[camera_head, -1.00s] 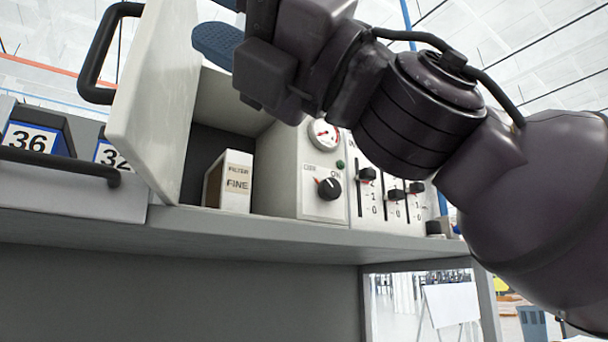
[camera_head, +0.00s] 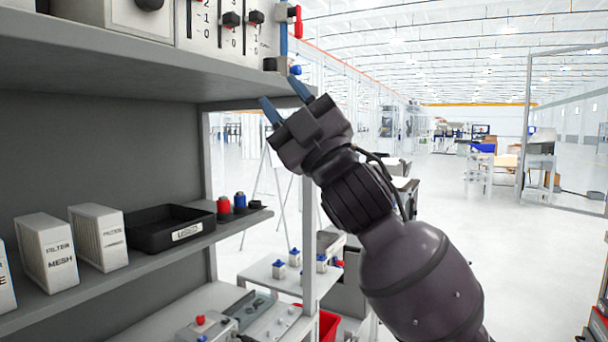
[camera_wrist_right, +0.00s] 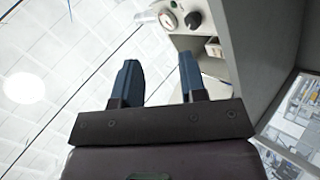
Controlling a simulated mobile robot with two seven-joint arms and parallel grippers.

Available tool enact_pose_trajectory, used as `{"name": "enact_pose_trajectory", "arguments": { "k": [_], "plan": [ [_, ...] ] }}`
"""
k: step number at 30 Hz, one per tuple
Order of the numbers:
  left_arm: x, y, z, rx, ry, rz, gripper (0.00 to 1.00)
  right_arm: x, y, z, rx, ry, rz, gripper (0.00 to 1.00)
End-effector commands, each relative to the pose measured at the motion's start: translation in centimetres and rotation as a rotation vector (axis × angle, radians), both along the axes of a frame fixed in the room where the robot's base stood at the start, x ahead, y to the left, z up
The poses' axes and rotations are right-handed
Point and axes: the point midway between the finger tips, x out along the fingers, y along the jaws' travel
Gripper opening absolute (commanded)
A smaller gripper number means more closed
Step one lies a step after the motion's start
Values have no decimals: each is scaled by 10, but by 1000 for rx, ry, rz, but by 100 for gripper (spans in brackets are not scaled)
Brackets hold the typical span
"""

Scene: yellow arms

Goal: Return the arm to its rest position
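My right gripper (camera_head: 286,102) is raised in front of the shelf unit's right post in the head view. Its two blue fingers are spread apart with nothing between them. In the right wrist view the gripper (camera_wrist_right: 158,80) also shows open and empty, with the ceiling and the side of the upper cabinet beyond it. My left gripper is in neither view.
The upper shelf (camera_head: 120,60) carries a control panel (camera_head: 225,25). The lower shelf holds white filter boxes (camera_head: 46,252), a black tray (camera_head: 165,230) and red and blue knobs (camera_head: 239,201). A red bin (camera_head: 328,326) is below. Open floor (camera_head: 500,240) lies to the right.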

Motion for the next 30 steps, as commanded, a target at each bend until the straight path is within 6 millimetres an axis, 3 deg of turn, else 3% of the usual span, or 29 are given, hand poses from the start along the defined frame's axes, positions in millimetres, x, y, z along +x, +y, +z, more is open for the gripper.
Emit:
{"name": "enact_pose_trajectory", "arguments": {
  "k": [1,6,15,23,30],
  "plan": [
    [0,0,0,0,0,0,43,12,-9,-20,14,59,-5,38],
    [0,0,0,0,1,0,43,43,-38,-80,61,237,-19,38],
    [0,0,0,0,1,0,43,74,-90,-196,143,522,-64,38],
    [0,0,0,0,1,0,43,77,-134,-300,209,740,-117,38],
    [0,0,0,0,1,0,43,58,-175,-393,269,916,-178,38]
  ]
}}
